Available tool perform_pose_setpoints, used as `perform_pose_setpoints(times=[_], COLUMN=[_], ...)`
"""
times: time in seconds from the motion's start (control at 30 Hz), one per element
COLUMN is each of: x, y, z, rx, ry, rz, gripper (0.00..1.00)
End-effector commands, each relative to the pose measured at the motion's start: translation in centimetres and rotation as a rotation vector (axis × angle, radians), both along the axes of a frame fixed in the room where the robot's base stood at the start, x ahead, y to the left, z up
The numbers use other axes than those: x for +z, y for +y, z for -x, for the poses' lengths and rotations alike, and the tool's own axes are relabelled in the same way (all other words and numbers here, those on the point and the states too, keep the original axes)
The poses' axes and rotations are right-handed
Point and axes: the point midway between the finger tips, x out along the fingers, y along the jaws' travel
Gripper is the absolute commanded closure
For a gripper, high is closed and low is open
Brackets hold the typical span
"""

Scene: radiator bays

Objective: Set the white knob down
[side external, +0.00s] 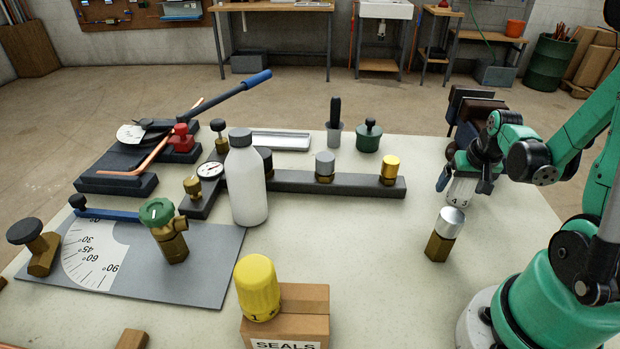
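The white knob (461,190), marked with dark numbers, is at the right of the table in the side external view. My gripper (458,172) is above and around its upper part, with dark fingers against it, and appears shut on it. The fingers hide the top of the knob. The knob is about upright, with its lower end close to the tabletop (370,265); I cannot tell whether it touches.
A brass valve with a silver cap (441,234) stands just in front of the knob. A dark manifold bar (345,184) with several capped fittings lies to the left. A yellow knob (257,288) sits on a SEALS box (305,298). A white bottle (246,182) stands mid-left.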

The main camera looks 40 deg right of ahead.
Motion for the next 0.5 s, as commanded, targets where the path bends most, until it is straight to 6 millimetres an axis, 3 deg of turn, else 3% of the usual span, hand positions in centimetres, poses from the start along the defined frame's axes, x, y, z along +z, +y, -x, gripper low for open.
perform_pose_setpoints(times=[0.27, 0.5], x=[1.2, 3.8], y=[0.2, 0.8], z=[0.2, 0.8], rx=[0.0, 0.0], ry=[0.0, 0.0], rz=[0.0, 0.0], gripper=[0.08, 0.08])
